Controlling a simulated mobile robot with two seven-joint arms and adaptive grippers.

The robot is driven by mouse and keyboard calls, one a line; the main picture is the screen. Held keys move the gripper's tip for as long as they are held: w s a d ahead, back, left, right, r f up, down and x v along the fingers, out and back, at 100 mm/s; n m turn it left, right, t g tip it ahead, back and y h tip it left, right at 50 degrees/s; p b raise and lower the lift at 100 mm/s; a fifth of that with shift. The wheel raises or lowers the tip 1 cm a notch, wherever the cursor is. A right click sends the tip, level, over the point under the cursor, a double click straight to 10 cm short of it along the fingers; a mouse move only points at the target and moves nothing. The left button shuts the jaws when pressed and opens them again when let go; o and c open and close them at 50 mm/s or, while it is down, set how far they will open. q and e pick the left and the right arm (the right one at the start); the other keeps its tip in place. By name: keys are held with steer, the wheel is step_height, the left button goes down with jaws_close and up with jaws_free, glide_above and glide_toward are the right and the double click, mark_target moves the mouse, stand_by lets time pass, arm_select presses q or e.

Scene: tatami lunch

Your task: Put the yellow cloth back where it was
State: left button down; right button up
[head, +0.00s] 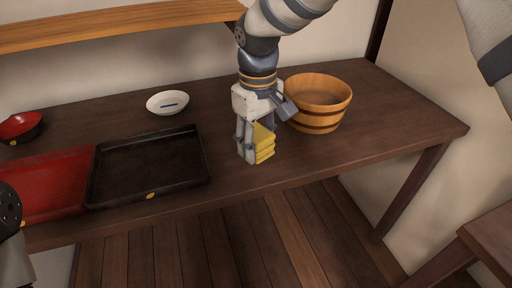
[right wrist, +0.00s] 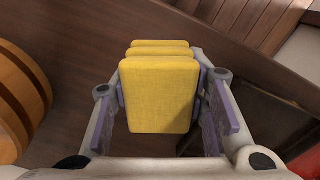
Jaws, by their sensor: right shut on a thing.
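The yellow cloth (head: 265,148) is a folded, layered block near the middle of the dark table (head: 330,150). My right gripper (head: 252,147) points down at it and is shut on it. In the right wrist view the cloth (right wrist: 158,95) sits between the two purple-padded fingers, which press on its sides. I cannot tell whether its underside touches the table. My left gripper is out of view; only part of my left arm shows at the left edge of the head view.
A wooden tub (head: 318,103) stands close to the right of my right gripper. A black tray (head: 148,170) and a red tray (head: 45,185) lie to the left. A white dish (head: 167,102) and a red bowl (head: 20,126) stand behind them. The table's right end is clear.

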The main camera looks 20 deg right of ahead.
mark_target(261, 165)
steer(key=shift+w+d+f, duration=0.25)
steer(key=shift+f, duration=0.2)
steer(key=shift+w+d+f, duration=0.2)
steer(key=shift+w+f, duration=0.05)
steer(key=shift+f, duration=0.15)
steer(key=f, duration=0.3)
steer(key=shift+w+d+f, duration=0.2)
steer(key=shift+f, duration=0.1)
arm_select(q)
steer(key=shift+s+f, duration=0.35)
arm_select(e)
steer(key=shift+r, duration=0.1)
steer(key=o, duration=0.6)
steer(key=shift+f, duration=0.2)
steer(key=o, duration=0.4)
